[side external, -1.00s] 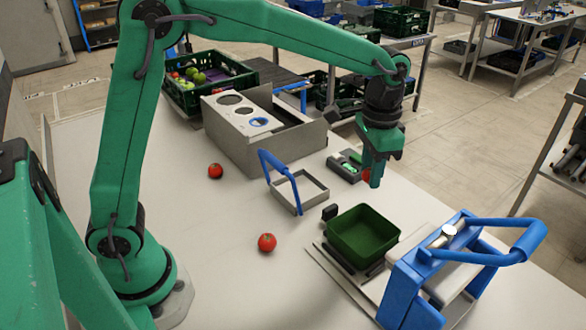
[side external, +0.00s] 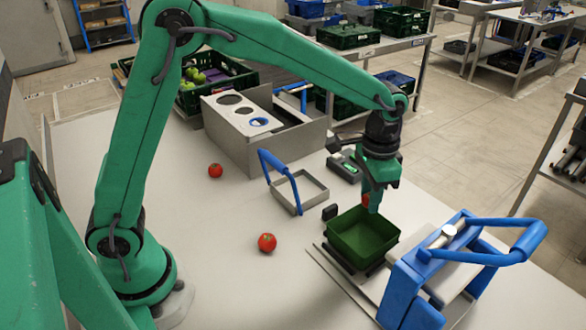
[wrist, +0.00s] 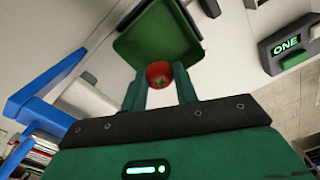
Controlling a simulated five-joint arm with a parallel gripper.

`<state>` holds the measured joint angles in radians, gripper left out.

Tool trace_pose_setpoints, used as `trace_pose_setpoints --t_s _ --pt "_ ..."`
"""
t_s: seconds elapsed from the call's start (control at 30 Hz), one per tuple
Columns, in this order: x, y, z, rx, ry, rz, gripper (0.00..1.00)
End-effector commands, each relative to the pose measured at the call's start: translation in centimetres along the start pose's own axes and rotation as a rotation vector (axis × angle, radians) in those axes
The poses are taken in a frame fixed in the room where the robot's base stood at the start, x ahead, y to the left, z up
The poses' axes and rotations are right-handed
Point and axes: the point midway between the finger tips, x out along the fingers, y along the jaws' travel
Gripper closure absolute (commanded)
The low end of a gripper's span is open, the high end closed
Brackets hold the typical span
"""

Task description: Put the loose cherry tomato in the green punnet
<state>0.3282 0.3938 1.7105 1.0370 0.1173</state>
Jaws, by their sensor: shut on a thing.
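My gripper (side external: 371,203) is shut on a red cherry tomato (side external: 365,200), just above the far rim of the green punnet (side external: 362,238). In the wrist view the tomato (wrist: 159,75) sits between the two fingertips, with the punnet (wrist: 160,35) beyond it. The punnet is square, upright and looks empty in the side view. Two more red tomatoes lie on the white table: one (side external: 215,171) near the sizing box and one (side external: 267,243) left of the punnet.
A blue-handled sealing device (side external: 430,270) stands right of the punnet. A metal frame with a blue handle (side external: 300,190) lies to its left. A grey box with round holes (side external: 240,130) and a crate of produce (side external: 215,85) stand behind. The table's left part is mostly clear.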

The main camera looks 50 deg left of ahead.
Motion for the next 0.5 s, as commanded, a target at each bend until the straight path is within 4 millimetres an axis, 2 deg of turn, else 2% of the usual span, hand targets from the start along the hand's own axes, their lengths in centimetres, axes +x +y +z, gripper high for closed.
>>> trace_pose_setpoints --t_s 0.5 --pt "4.1 0.0 0.0 0.0 -0.002 0.0 0.92"
